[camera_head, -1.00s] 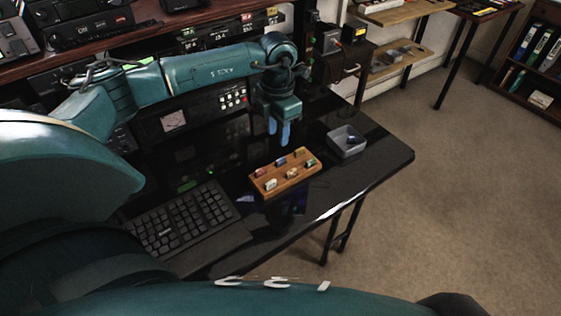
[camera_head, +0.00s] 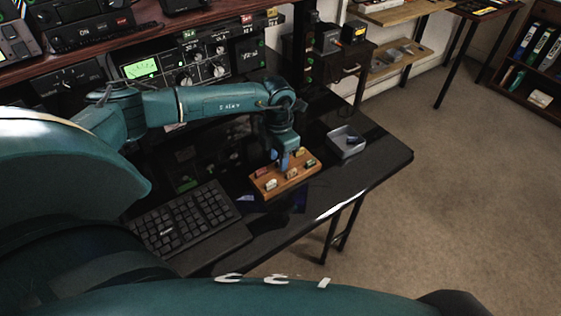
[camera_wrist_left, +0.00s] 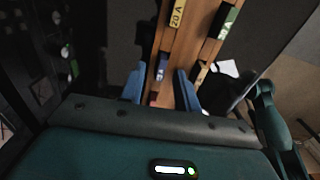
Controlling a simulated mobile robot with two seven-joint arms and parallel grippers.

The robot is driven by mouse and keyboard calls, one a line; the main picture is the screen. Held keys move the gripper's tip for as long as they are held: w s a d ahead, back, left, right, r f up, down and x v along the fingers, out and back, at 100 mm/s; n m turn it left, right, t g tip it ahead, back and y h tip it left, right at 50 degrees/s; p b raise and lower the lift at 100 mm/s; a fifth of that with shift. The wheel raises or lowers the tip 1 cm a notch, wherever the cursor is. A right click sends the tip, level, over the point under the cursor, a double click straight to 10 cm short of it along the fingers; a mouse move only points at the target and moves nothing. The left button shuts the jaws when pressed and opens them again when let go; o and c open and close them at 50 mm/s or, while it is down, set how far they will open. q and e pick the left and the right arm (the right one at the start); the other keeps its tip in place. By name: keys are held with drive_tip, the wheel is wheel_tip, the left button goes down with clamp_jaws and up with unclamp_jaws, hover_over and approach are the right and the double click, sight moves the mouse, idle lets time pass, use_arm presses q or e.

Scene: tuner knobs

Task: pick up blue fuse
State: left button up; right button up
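A wooden block (camera_head: 298,183) with two rows of small coloured fuses sits on the black desk. My left gripper (camera_head: 285,163) points down over the block's back row, and its fingers hide the blue fuse in the head view. In the left wrist view, my left gripper (camera_wrist_left: 160,76) is open, with one finger on each side of the block's left row. The blue fuse (camera_wrist_left: 161,67) shows small between the fingertips; I cannot tell whether they touch it. My right gripper is not in view.
A yellow 20 A fuse (camera_wrist_left: 177,14) and a green fuse (camera_wrist_left: 229,20) stand close by in the block. A keyboard (camera_head: 188,222) lies to the left, and radio equipment (camera_head: 190,68) stands behind.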

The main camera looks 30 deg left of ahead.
use_arm(q)
clamp_jaws()
idle(0.3)
